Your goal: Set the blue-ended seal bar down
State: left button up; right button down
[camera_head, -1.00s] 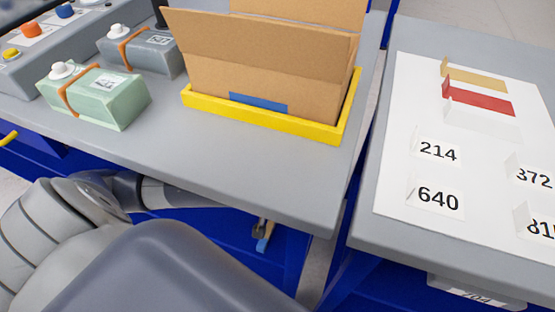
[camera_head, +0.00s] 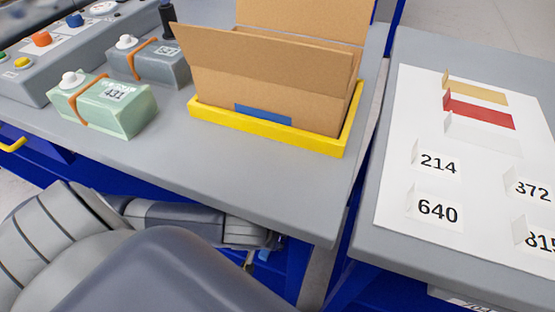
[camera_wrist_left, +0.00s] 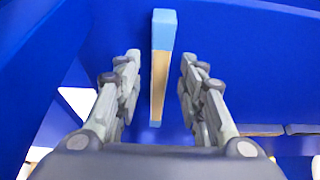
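The seal bar (camera_wrist_left: 160,75) is pale tan with light blue ends. In the left wrist view it lies lengthwise between the fingers of my left gripper (camera_wrist_left: 160,65), with a visible gap on each side. The fingers are open and do not appear to touch it. One blue end extends past the fingertips against a blue surface. In the head view, my left arm reaches below the grey table edge and its gripper is mostly hidden; a small light blue bit (camera_head: 264,254) shows there. My right gripper is not in view.
An open cardboard box (camera_head: 270,85) stands in a yellow tray (camera_head: 260,123) on the grey table (camera_head: 230,165). A green block (camera_head: 108,106) and a grey block (camera_head: 150,64) with orange bands stand left. A white sheet (camera_head: 398,195) with numbered cards lies right. The table's front is clear.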

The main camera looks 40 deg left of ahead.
aim_at(263, 254)
pick_arm(q)
jog(key=s, duration=0.2)
jog(key=s+d, duration=0.1)
jog(key=s, duration=0.2)
jog(key=shift+d, duration=0.15)
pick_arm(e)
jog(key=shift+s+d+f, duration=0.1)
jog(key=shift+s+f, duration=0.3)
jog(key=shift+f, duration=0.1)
